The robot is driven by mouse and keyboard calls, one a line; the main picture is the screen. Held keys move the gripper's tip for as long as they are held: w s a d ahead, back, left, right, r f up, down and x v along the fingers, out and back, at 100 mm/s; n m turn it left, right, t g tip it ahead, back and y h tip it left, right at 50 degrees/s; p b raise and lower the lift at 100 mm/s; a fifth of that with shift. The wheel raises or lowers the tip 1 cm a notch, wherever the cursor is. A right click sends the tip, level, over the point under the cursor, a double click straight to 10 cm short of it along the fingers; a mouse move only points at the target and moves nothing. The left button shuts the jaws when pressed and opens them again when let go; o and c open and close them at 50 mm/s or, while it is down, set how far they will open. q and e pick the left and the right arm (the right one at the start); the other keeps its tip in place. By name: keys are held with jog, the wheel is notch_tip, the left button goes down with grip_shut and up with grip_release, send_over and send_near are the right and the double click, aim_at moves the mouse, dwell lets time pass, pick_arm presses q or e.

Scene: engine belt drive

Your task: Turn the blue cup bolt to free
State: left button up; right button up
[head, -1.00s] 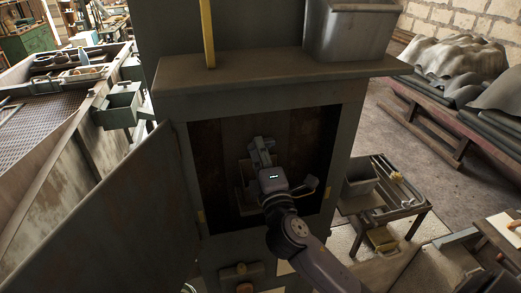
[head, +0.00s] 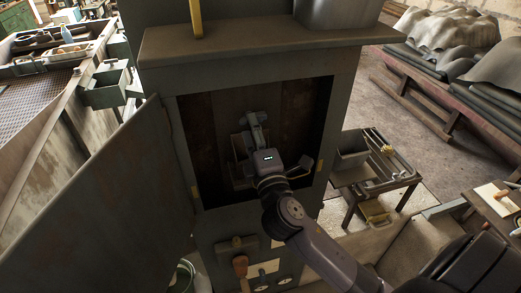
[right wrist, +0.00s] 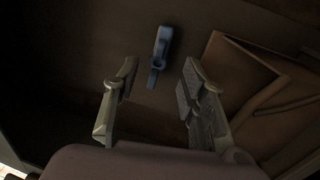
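The blue cup bolt (right wrist: 160,54) is a small blue piece on the dark inner wall of the open cabinet (head: 190,150). In the right wrist view it stands beyond the fingertips, roughly between them and apart from both. My right gripper (right wrist: 158,78) is open and empty, a finger on each side. In the head view my right gripper (head: 255,127) reaches into the cabinet opening; the bolt cannot be made out there. My left gripper is not in view.
The cabinet door (head: 110,205) hangs open at left. A brown panel or box (right wrist: 250,85) sits right of the bolt. A ledge (head: 270,42) juts out above the opening. A small table (head: 375,175) with a grey bin stands at right.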

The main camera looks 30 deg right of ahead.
jog(key=v, duration=1)
jog(key=s+d+f+m+g+y, duration=0.1)
jog(key=s+f+m+g, duration=0.45)
jog(key=f, duration=0.45)
jog(key=s+d+f+m+g, duration=0.1)
jog(key=s+f+m+g, duration=0.4)
jog(key=f, duration=0.5)
jog(key=s+a+f+m+g+y, duration=0.3)
jog(key=s+a+f+g+y, duration=0.1)
jog(key=s+a+f+g, duration=0.25)
notch_tip(320, 180, down, 31)
jog(key=s+b, duration=0.1)
jog(key=b, duration=0.7)
jog(key=s+d+f+b, duration=0.2)
jog(key=s+f, duration=0.6)
jog(key=f, duration=0.4)
jog(key=s+d+f+g+b, duration=0.1)
jog(key=s+f+b, duration=0.3)
jog(key=s+f, duration=0.5)
notch_tip(320, 180, down, 3)
jog(key=shift+s+d+r, duration=0.1)
jog(key=shift+s+d, duration=0.15)
jog(key=shift+d, duration=0.2)
